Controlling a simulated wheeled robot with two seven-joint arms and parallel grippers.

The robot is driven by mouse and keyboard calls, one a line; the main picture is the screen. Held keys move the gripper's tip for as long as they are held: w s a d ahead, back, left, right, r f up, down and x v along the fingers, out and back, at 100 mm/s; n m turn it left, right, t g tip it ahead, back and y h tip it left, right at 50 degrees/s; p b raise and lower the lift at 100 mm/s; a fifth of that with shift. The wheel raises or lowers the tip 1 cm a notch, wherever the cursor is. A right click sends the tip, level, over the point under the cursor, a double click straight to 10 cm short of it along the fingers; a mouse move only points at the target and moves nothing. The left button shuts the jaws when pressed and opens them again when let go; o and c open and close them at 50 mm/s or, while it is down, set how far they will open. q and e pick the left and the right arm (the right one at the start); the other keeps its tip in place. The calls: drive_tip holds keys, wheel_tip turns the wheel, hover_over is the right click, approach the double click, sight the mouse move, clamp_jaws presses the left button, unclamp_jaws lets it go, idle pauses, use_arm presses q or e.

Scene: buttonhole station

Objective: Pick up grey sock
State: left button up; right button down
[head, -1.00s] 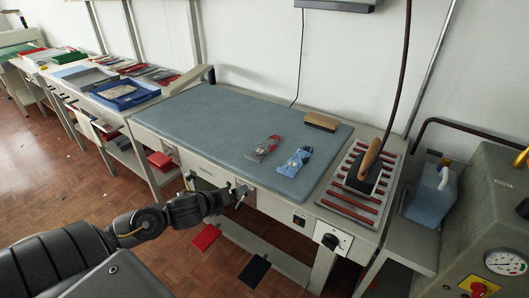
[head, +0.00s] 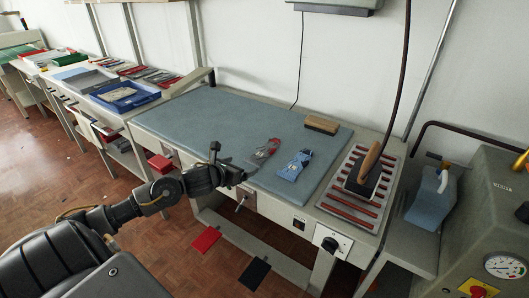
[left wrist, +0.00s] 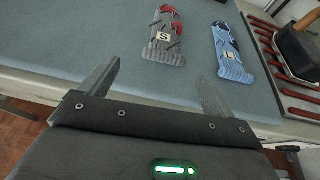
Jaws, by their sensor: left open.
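A grey sock with red markings (head: 264,150) lies flat on the blue-grey table top. In the left wrist view the grey sock (left wrist: 165,38) bears a white tag with an S and lies ahead of the fingers. A blue sock (head: 294,165) lies to its right; in the left wrist view the blue sock (left wrist: 231,52) bears an L tag. My left gripper (head: 238,167) is at the table's front edge, to the left of the grey sock and apart from it. Its two fingers (left wrist: 158,72) are spread with nothing between them. My right gripper is not in view.
A wooden-backed brush (head: 322,124) lies behind the socks. An iron (head: 366,172) stands on a red-striped rack (head: 347,208) at the right. A blue tray (head: 124,98) is on the farther table at left. The table top's left part is clear.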

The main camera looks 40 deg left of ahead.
sight(251, 161)
use_arm(q)
drive_tip(key=x, duration=0.1)
drive_tip(key=p+x, duration=0.1)
drive_tip(key=x, duration=0.3)
drive_tip(key=shift+d+r+p, duration=0.15)
drive_tip(key=shift+d+p, duration=0.2)
drive_tip(key=shift+w, duration=0.25)
drive_tip(key=shift+s, duration=0.1)
drive_tip(key=shift+c, duration=0.4)
drive_tip(key=c, duration=1)
